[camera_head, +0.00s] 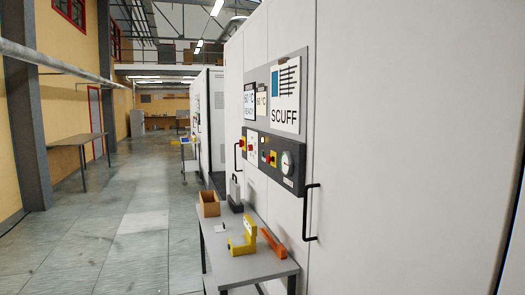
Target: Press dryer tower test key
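A large white cabinet (400,130) fills the right side of the head view. Its dark control panel (290,179) carries a yellow-and-red switch (242,143) at the left end, a second yellow-and-red switch (272,159) nearer the middle, and a round white dial (287,163) at the right. Small buttons or lamps (264,141) sit between the switches. I cannot read their labels, so I cannot tell which is the test key. Above hangs a display reading about 60 °C READY (249,102) and a SCUFF card (285,99). Neither of my grippers shows.
A small grey table (230,266) stands against the cabinet below the panel, with a cardboard box (209,204), a dark weight-like object (235,192), a yellow tool (243,238) and an orange piece (272,243). Black handles (306,213) stick out. The aisle floor (120,240) at left is clear.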

